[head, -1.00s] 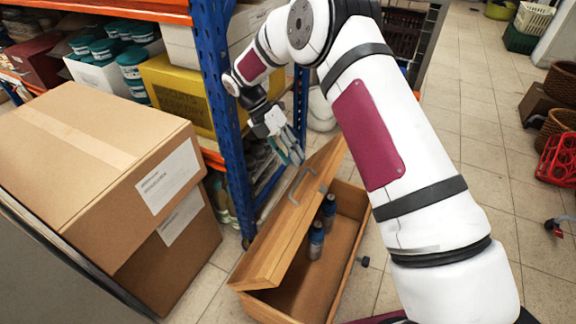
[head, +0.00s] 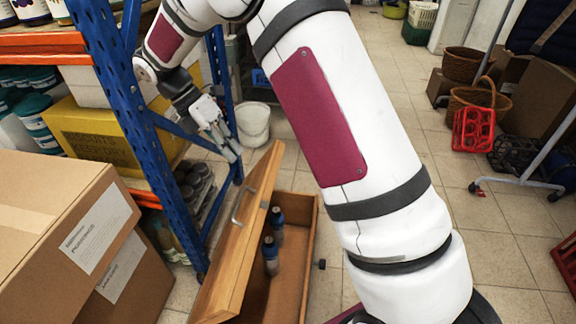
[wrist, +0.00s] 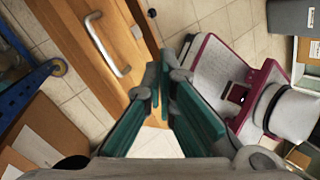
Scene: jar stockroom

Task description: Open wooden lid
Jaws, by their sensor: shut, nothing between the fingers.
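The wooden lid (head: 232,248) stands tilted up on the left side of the wooden box (head: 306,262), so the box is open. The lid has a metal handle (head: 241,206) on its outer face. My gripper (head: 235,158) is above and left of the lid's far end, apart from the handle. In the wrist view, the lid (wrist: 85,55) and its handle (wrist: 108,45) lie left of my gripper (wrist: 160,88), whose teal fingers are shut and empty.
A blue shelf post (head: 140,120) stands close left of the lid and gripper. Cardboard boxes (head: 60,225) are stacked at the left. A white bucket (head: 253,124) is behind the box.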

